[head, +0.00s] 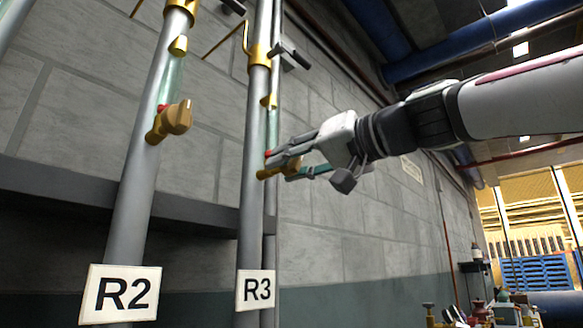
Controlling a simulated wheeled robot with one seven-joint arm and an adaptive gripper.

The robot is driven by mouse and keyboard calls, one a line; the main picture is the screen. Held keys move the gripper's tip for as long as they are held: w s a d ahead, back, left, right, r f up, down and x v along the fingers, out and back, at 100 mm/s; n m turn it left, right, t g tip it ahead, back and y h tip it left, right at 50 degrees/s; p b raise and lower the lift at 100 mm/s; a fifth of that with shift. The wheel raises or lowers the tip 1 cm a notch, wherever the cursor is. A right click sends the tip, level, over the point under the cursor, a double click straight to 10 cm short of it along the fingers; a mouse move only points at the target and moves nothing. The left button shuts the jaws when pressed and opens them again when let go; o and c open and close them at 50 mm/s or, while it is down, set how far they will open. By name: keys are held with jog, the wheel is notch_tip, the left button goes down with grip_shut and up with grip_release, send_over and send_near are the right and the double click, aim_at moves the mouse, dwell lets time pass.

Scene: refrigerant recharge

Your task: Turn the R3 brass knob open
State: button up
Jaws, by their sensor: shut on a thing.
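The R3 pipe (252,160) stands upright at the middle, with the white R3 label (255,290) low on it. The R3 brass knob (266,172) sits on this pipe above the label and is mostly hidden by my gripper. My gripper (285,166) comes in from the right and is shut on the knob. How far the knob is turned cannot be told, since the fingers cover it.
The R2 pipe (142,165) stands to the left with its own brass knob (174,119) and R2 label (120,293). A black-handled valve (289,54) juts from the pipes above my gripper. A block wall (330,240) lies behind. Blue pallets (540,272) stand far right.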

jog(key=m+p, duration=0.1)
jog(key=m, duration=0.5)
jog(key=shift+d, duration=0.1)
jog(key=m+p, duration=0.2)
jog(key=m, duration=0.4)
jog(key=shift+w+f+m+p, duration=0.1)
jog(key=shift+f+m+p, duration=0.05)
jog(key=shift+m+p, duration=0.2)
jog(key=o, duration=1.1)
jog(key=shift+o, duration=0.2)
jog(key=shift+d, duration=0.1)
jog(key=v, duration=1.2)
jog(key=shift+f, duration=0.15)
